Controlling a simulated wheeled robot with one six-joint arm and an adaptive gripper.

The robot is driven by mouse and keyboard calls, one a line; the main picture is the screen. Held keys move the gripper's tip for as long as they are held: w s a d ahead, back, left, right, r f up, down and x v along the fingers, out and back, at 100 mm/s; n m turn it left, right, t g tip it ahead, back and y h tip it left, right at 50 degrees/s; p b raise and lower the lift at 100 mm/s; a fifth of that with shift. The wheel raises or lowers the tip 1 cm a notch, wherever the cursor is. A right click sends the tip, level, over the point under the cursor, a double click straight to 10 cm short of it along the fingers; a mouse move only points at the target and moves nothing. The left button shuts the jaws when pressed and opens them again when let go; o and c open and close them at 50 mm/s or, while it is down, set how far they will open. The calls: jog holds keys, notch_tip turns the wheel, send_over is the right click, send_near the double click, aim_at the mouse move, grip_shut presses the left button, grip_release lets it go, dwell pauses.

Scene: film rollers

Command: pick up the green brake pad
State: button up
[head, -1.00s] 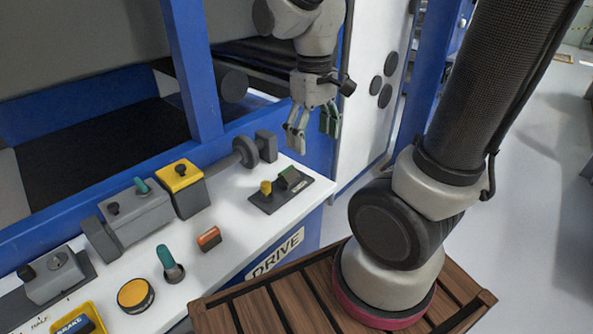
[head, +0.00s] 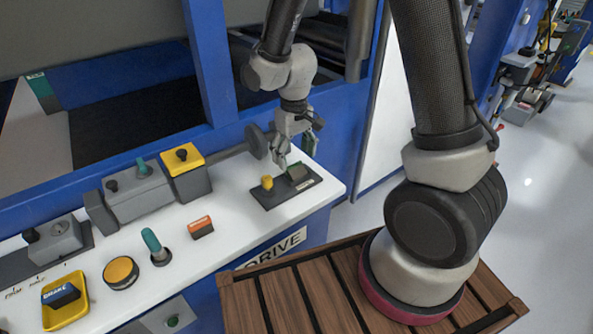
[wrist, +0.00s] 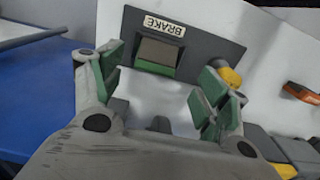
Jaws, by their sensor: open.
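The green brake pad (head: 298,173) is a small block on a dark plate (head: 284,193) at the right end of the white console. In the wrist view the brake pad (wrist: 156,57) shows a brownish top and a bright green side, beside a BRAKE label. My gripper (head: 296,151) is open above and just behind the pad. In the wrist view my gripper (wrist: 160,85) has its green-lined fingers spread, with the pad ahead of and between them. Nothing is held. The exact height over the pad is hard to tell.
A yellow knob (head: 267,183) stands on the same plate, close to the right finger in the wrist view. An orange-topped block (head: 201,227), a teal lever (head: 153,243) and a yellow-topped box (head: 183,160) stand farther left. A blue post (head: 212,70) rises behind the console.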

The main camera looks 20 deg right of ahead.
aim_at(295, 167)
jog(key=f, duration=0.4)
jog(key=shift+w+d+f, duration=0.1)
jog(key=shift+d+f, duration=0.05)
jog(key=shift+d, duration=0.1)
jog(key=c, duration=1.3)
